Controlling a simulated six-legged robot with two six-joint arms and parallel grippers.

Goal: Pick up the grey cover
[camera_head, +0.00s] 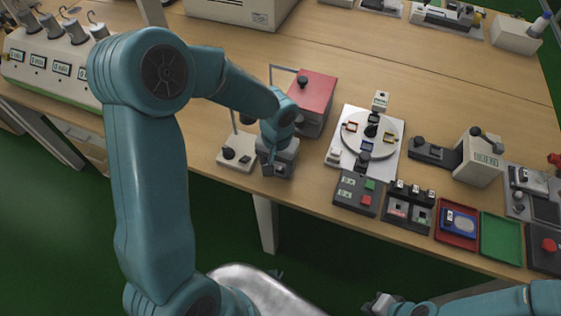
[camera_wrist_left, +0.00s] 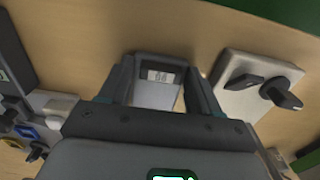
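My left gripper (camera_head: 273,170) hangs over the front edge area of the wooden table, between a white plate with black knobs and the turntable. In the left wrist view its two fingers (camera_wrist_left: 160,88) are spread, on either side of a small grey piece (camera_wrist_left: 155,96) with a pale label at its far end. This piece looks like the grey cover, but its full shape is hidden by my gripper. The fingers seem apart from its sides. In the head view my arm mostly hides it. My right gripper (camera_head: 385,304) is low at the bottom edge, away from the table; its fingers are unclear.
The white plate (camera_head: 234,162) stands close left of my left gripper. A red-topped box (camera_head: 312,90) is just behind it. The turntable (camera_head: 371,134), a button box (camera_head: 355,193) and red (camera_head: 456,240) and green (camera_head: 500,238) trays lie to the right. Bare table lies further back.

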